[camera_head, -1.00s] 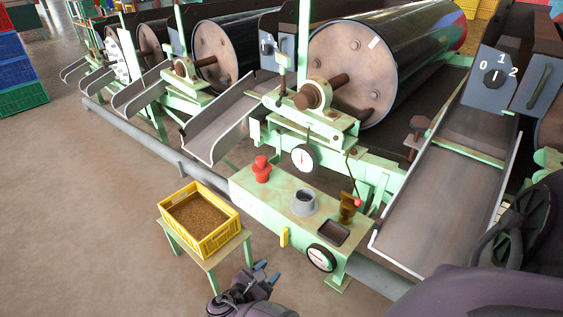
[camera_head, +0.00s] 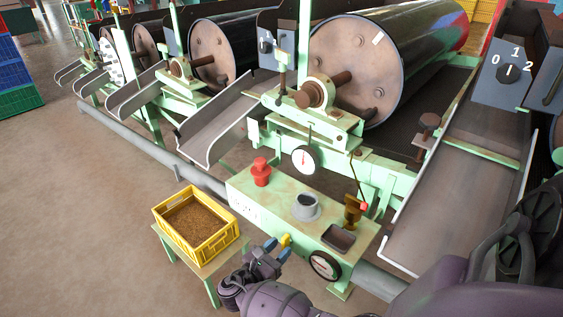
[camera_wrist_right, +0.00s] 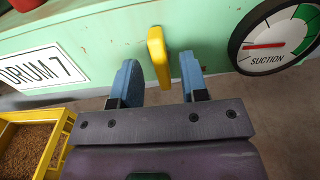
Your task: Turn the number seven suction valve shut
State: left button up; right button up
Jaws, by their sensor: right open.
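The yellow valve lever (camera_head: 286,240) sits on the front face of the pale green panel box (camera_head: 300,222). It also shows in the right wrist view (camera_wrist_right: 158,55), upright in the picture. My right gripper (camera_head: 277,249) is open in front of that face. In the right wrist view its blue fingers (camera_wrist_right: 161,82) stand on either side of the lever's near end, with gaps on both sides. The panel carries a "DRUM 7" label (camera_wrist_right: 42,68) left of the lever and a "SUCTION" gauge (camera_wrist_right: 272,40) right of it. My left gripper is not in view.
A yellow crate of brown grain (camera_head: 158,212) on a small stand is close to the left of my right gripper. A red knob (camera_head: 261,172), grey cup (camera_head: 306,206) and brass fitting (camera_head: 352,212) stand on the panel top. Open floor (camera_head: 70,190) lies left.

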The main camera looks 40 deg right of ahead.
jog(key=shift+d, duration=1.05)
jog(key=c, duration=0.6)
grip_shut()
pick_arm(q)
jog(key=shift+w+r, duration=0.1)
pick_arm(e)
jog(key=shift+w, duration=0.1)
